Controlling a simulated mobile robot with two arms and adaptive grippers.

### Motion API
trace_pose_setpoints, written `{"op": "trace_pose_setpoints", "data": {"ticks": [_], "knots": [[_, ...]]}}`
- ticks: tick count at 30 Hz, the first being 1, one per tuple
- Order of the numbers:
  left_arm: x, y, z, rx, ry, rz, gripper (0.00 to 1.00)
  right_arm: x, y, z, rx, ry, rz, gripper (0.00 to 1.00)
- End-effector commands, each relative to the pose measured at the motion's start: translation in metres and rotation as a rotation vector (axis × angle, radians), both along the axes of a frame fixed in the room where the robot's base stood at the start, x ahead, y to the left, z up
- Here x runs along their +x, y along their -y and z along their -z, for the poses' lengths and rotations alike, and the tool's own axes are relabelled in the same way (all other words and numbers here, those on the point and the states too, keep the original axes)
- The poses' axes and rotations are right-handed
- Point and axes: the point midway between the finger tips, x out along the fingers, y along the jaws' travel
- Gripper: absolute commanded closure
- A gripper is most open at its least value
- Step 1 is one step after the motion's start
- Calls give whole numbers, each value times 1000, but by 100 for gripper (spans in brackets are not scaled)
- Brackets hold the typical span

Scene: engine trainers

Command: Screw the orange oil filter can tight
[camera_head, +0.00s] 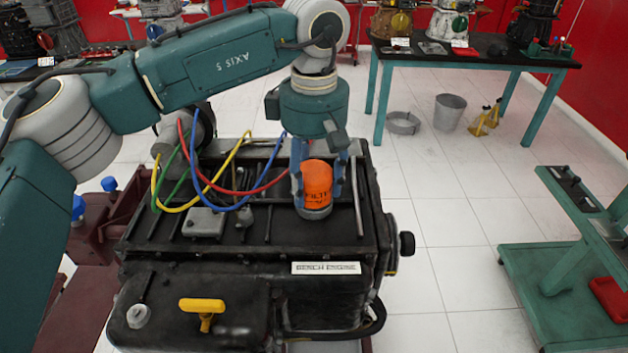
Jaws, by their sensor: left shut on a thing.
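The orange oil filter can (317,182) stands upright on top of the black bench engine (270,270), toward its right side. A grey ring shows around its foot, and dark lettering is on its front. My left gripper (318,185) reaches down from above and is shut on the can, with a blue-grey finger on its left side and one on its right. Whether the can sits fully down on its seat cannot be told. My right gripper is not in view.
Red, blue, yellow and green cables (230,190) loop just left of the can. A yellow handle (201,308) stands at the engine's front. A teal cart (560,290) is at right, and a teal-legged table (480,62) stands behind.

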Motion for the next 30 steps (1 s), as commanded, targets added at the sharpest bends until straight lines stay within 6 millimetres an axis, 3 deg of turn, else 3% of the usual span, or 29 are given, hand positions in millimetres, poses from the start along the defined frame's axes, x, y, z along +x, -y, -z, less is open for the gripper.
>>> {"op": "trace_pose_setpoints", "data": {"ticks": [18, 30], "knots": [[1, 0, -2, 0, 4, 583, 75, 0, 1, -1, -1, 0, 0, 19], [2, 0, -2, 2, 5, 878, 75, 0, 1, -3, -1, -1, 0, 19]]}}
